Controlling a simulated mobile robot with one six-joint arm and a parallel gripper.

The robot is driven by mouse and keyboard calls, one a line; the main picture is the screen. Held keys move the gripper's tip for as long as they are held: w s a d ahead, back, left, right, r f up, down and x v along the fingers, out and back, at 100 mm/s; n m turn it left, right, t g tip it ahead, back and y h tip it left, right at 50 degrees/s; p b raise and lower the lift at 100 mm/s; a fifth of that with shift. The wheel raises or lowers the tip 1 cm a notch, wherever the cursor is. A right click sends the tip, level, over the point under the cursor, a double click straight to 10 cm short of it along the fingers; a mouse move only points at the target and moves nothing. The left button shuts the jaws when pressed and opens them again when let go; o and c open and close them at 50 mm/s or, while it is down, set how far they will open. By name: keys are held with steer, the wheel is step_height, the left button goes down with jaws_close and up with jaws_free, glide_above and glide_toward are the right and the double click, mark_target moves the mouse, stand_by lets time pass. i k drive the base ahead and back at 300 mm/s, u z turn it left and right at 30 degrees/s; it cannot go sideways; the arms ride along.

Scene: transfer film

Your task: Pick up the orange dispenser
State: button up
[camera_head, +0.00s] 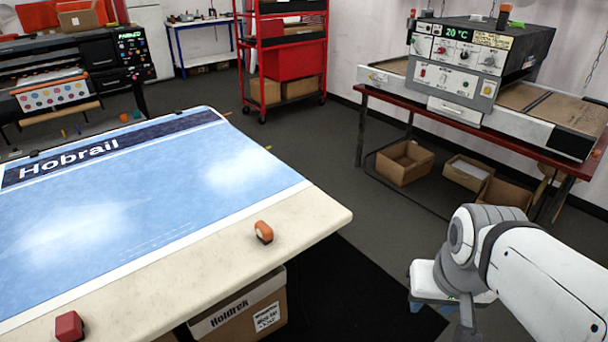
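The orange dispenser (264,232) is a small orange piece with a dark side. It sits on the bare cream front border of the table, near the right corner. My arm comes in from the lower right. My gripper (432,306) hangs at the arm's end, to the right of the table and apart from the dispenser. Its fingers are small and partly hidden behind the wrist, so I cannot tell whether they are open or shut. Nothing is seen held in it.
The pale table (318,215) bears a blue printed sheet (150,190) reading "Hobrail". A red block (69,326) sits on its front border. A cardboard box (240,310) is under the table. A dryer machine (465,60) stands at the back right. Dark floor lies between.

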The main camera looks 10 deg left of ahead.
mark_target(264, 232)
steer(key=u, duration=0.3)
steer(key=i, duration=1.3)
steer(key=u, duration=0.75)
